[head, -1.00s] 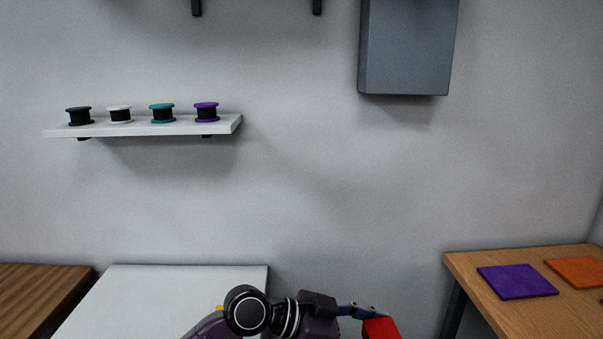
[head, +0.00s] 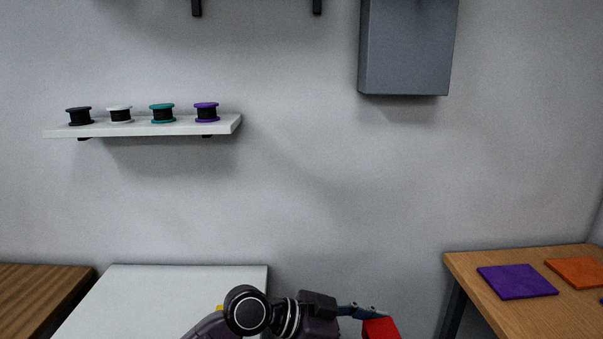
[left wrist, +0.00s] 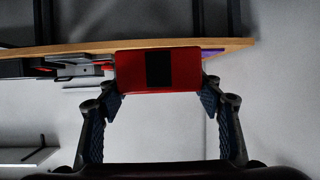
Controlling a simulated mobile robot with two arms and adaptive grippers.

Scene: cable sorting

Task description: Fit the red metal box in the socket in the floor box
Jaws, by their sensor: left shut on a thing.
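The red metal box (head: 380,328) is at the bottom edge of the head view, partly cut off. My left gripper (head: 364,312) reaches in from the left and is shut on it. In the left wrist view the red box (left wrist: 129,74) shows a dark rectangular patch on its face and sits between the two fingertips of my left gripper (left wrist: 160,84). The floor box and its socket cannot be made out in either view. My right gripper is not in view.
A wooden table (head: 540,316) at the right carries a purple mat (head: 517,281) and an orange mat (head: 578,271). A white surface (head: 160,290) and a brown wooden one (head: 38,292) are at lower left. A shelf (head: 220,126) with several spools and a grey cabinet (head: 407,48) are on the wall.

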